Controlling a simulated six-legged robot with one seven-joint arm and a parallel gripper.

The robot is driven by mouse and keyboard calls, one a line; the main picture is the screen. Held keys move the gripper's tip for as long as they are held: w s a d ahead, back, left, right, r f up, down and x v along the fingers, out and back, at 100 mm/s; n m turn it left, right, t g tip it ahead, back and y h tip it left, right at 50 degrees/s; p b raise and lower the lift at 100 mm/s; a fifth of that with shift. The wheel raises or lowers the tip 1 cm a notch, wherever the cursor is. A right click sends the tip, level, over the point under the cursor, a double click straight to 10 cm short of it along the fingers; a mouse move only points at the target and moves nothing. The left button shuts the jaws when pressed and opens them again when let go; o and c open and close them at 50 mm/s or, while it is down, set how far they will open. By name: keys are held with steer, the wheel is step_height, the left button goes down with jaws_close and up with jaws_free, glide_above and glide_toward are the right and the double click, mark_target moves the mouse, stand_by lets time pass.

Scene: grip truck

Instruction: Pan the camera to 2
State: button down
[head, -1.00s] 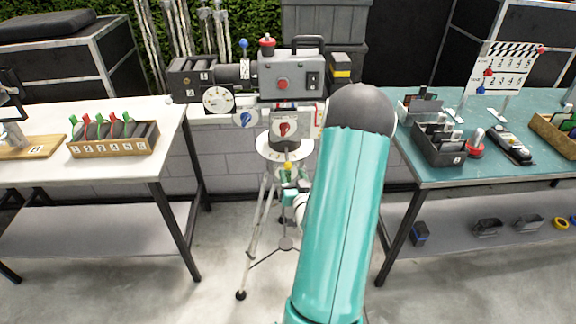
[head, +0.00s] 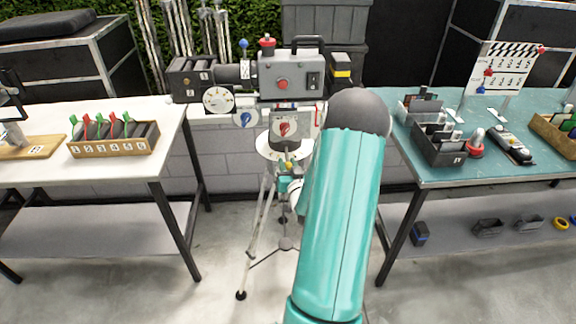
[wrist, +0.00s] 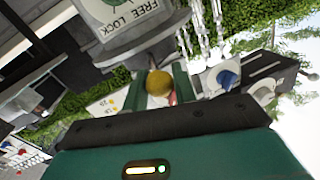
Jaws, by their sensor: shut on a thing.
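The grey film camera (head: 290,75) stands on a tripod (head: 255,225) between two tables, its lens pointing left. A white disc with small markings (head: 268,152) sits under the camera head; its numbers are too small to read. Below the disc, my gripper (head: 287,176) is at a small yellow knob, partly hidden by my arm. In the wrist view, my gripper (wrist: 158,88) has its two green fingers on either side of the yellow knob (wrist: 158,82) and is shut on it. A grey housing labelled FREE and LOCK (wrist: 135,25) is right above the knob.
A white-topped table (head: 60,185) with a numbered wooden rack (head: 115,147) stands to the left. A teal-topped table (head: 480,173) with boxes and a clapperboard (head: 498,70) stands to the right. The tripod legs spread between them on concrete.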

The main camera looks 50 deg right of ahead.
steer(key=shift+w+a, duration=0.1)
steer(key=w+m+g+h, duration=0.1)
steer(key=w+a+m+g+h, duration=0.1)
steer(key=w+g+h, duration=0.1)
steer(key=w+a+m+g+h, duration=0.1)
steer(key=m, duration=0.1)
steer(key=shift+w+a+g, duration=0.25)
steer(key=shift+g, duration=0.15)
steer(key=c, duration=1.1)
jaws_free()
steer(key=shift+c, duration=0.2)
steer(key=shift+a, duration=0.1)
steer(key=v, duration=1.3)
steer(key=shift+s+a+f, duration=0.15)
steer(key=shift+s+a, duration=0.05)
steer(key=shift+a, duration=0.15)
